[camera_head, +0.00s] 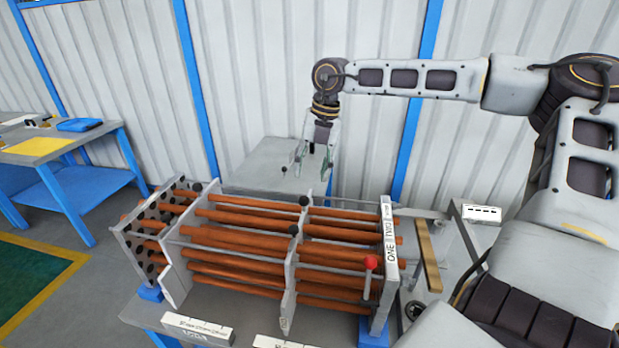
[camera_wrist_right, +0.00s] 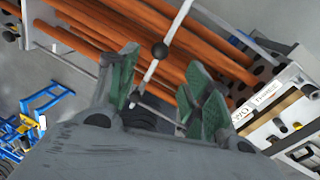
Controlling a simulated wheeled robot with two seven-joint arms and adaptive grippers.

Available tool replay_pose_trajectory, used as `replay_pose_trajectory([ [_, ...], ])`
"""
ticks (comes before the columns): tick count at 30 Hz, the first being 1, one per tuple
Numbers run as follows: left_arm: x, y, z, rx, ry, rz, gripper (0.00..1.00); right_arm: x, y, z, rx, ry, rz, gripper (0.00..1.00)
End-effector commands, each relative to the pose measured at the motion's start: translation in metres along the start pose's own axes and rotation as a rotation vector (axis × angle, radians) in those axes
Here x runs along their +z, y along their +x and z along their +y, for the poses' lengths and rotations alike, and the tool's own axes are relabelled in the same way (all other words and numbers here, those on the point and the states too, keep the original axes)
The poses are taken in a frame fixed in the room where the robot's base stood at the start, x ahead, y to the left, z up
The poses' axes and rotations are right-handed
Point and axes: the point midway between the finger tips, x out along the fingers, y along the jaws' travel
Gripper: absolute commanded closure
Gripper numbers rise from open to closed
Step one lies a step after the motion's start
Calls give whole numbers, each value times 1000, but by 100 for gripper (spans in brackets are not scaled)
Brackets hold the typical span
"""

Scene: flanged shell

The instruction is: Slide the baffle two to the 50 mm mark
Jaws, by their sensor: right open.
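A bundle of copper tubes (camera_head: 240,242) runs through upright pale plates on the bench. A thin baffle plate (camera_head: 289,285) crosses the middle of the bundle, with black knobs near its edge. Another plate (camera_head: 176,275) stands at left, near the perforated end plate (camera_head: 140,250). I cannot tell for sure which is baffle two. My right gripper (camera_head: 313,172) points down, open and empty, above the far side of the bundle. In the right wrist view, a pale plate edge with a black knob (camera_wrist_right: 160,50) shows beyond the open fingers (camera_wrist_right: 156,80). My left gripper is not in view.
The right end plate (camera_head: 389,265) is lettered ONE and TWO. A red knob (camera_head: 370,262) stands near it. White labelled strips (camera_head: 198,328) lie along the front. A grey box or table (camera_head: 265,165) stands behind, and a blue-legged workbench (camera_head: 65,150) at left.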

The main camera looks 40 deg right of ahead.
Motion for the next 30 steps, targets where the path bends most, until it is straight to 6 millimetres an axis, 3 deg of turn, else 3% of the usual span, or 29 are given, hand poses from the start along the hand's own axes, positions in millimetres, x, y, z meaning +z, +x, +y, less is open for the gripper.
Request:
replay_pose_trajectory([
  [9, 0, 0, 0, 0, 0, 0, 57, 0, -22, 0, -1, 1, 0, 51],
  [30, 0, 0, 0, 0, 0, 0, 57, 0, -23, 0, 0, 1, 0, 51],
])
